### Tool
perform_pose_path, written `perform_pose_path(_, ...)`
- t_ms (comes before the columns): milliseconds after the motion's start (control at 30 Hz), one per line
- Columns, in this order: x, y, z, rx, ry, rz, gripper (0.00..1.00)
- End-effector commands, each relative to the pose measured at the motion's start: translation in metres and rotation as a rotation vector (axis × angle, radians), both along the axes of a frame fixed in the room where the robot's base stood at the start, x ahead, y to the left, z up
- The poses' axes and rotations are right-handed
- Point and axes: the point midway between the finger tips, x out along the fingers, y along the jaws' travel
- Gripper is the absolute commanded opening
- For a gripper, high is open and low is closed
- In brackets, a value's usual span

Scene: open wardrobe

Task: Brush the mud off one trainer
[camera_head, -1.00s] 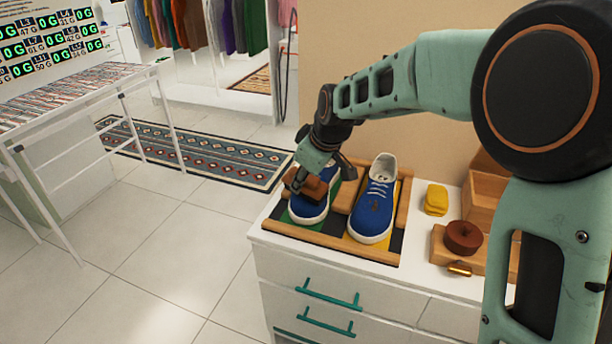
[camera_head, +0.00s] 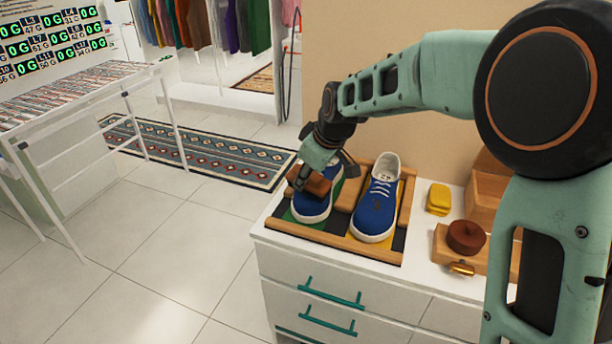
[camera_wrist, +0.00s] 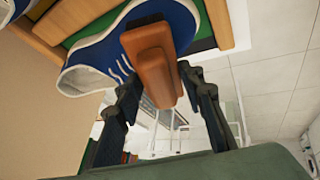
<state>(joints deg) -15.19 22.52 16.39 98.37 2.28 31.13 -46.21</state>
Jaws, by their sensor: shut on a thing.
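Two blue trainers with white soles and laces stand side by side in a wood-edged tray (camera_head: 352,250) on a white drawer unit. My gripper (camera_head: 304,178) is shut on a brown wooden brush (camera_head: 318,185) and holds it over the left trainer (camera_head: 312,205). In the wrist view the brush (camera_wrist: 152,60) sits between the fingers, against or very near the blue trainer (camera_wrist: 115,45); contact is unclear. The brush and gripper hide part of the left trainer.
Right of the tray are a yellow block (camera_head: 438,199), a round brown tin (camera_head: 466,237) on a wooden block and an open wooden box (camera_head: 486,190). A striped-top table (camera_head: 75,95) stands at the left, a patterned rug (camera_head: 205,150) on the floor behind.

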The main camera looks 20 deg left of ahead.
Motion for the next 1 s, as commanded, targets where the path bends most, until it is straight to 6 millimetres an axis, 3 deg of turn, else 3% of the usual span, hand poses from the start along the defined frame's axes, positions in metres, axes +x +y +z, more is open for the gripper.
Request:
perform_pose_path(400,0.019,-0.004,0.005,-0.002,-0.003,-0.004,0.16)
perform_pose_path(1000,-0.005,-0.001,0.001,-0.001,0.0,0.0,0.16)
